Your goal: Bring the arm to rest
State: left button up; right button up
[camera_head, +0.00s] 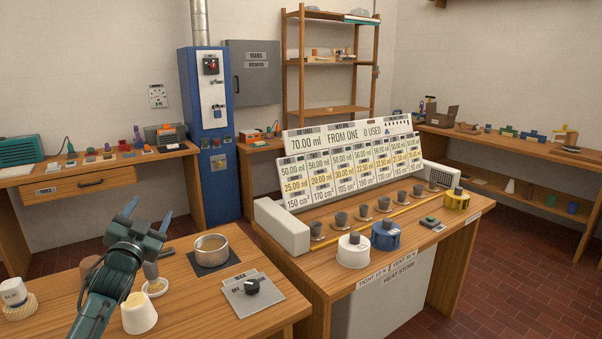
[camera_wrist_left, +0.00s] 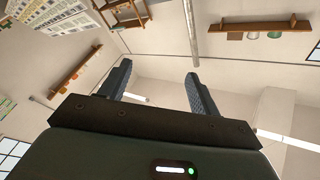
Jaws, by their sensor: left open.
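My left arm comes in from the lower left in the head view. Its dark green gripper (camera_head: 148,214) points upward above the near left table (camera_head: 215,312), with its two blue-tipped fingers apart. In the left wrist view the gripper (camera_wrist_left: 158,70) is open, with nothing between its fingers. My right gripper is in neither view.
Beside my arm are a metal pot (camera_head: 211,252) on a dark mat, a white cup (camera_head: 138,314), a knob box (camera_head: 252,298) and a white jar (camera_head: 15,293). The middle bench holds a sign board (camera_head: 350,139), small cups, a white canister (camera_head: 353,250) and a blue canister (camera_head: 386,236).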

pick_arm(q)
jog(key=s+d+f+n+g, duration=0.1)
jog(key=s+d+f+g, duration=0.25)
jog(key=f, duration=0.55)
jog(key=s+d+f+n+g, duration=0.2)
jog(key=s+f, duration=0.2)
jog(key=f, duration=0.5)
jog(key=s+d+f+g+h, duration=0.1)
jog(key=s+d+f, duration=0.3)
jog(key=s, duration=0.6)
jog(key=s+d+f+g+h, duration=0.1)
jog(key=s+d+f, duration=0.4)
jog(key=s, duration=0.6)
jog(key=s+d+f+g+h, duration=0.2)
jog(key=s+d+f, duration=0.2)
jog(key=s, duration=0.6)
jog(key=shift+s+d+f, duration=0.35)
jog(key=shift+d+f, duration=0.05)
jog(key=shift+d, duration=0.3)
jog(key=shift+g, duration=0.25)
